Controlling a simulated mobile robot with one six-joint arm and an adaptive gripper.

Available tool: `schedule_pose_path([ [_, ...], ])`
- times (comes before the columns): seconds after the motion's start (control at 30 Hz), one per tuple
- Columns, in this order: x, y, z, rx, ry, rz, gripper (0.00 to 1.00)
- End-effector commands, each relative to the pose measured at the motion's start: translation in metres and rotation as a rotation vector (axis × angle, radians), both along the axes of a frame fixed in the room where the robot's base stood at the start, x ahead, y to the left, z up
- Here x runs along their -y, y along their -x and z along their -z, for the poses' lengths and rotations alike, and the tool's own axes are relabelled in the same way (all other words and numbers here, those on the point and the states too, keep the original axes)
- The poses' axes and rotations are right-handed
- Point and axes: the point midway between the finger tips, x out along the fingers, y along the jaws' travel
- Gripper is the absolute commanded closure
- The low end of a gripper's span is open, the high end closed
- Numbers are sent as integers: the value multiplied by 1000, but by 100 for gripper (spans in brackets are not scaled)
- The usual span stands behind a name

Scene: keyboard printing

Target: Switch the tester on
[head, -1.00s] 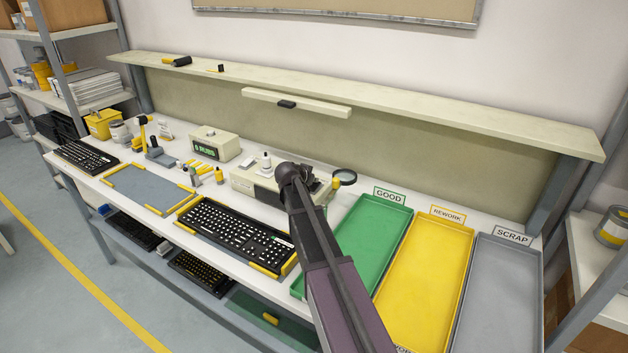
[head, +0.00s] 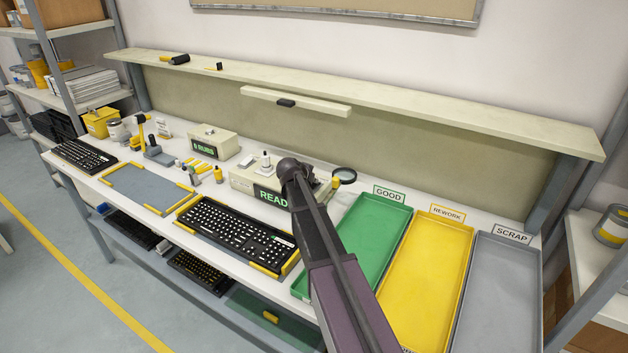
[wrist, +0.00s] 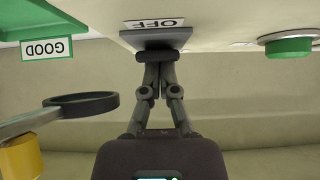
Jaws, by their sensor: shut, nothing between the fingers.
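The tester (head: 242,177) is a cream box in the middle of the bench in the head view. Its front display (head: 270,196) is lit with green letters, of which "READ" shows; my arm hides the rest. In the wrist view, which is upside down, a dark switch plate (wrist: 155,38) sits beside an "OFF" label (wrist: 154,23). My gripper (wrist: 155,62) is shut and empty, with its fingertips at the plate; I cannot tell whether they still touch it. A green round button (wrist: 288,47) is to the right of the plate.
A magnifier (wrist: 80,104) stands close beside my gripper. The green GOOD tray (head: 368,240), yellow REWORK tray (head: 428,270) and grey SCRAP tray (head: 497,290) are to the right. A keyboard (head: 235,232) lies in front of the tester.

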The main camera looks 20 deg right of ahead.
Motion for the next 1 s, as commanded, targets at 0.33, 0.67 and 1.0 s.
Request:
schedule_pose_path([
  [0.33,-8,5,0,0,0,-1,100],
  [0.67,-8,5,0,-1,-1,-1,100],
  [1.0,-7,4,-12,0,0,-1,100],
])
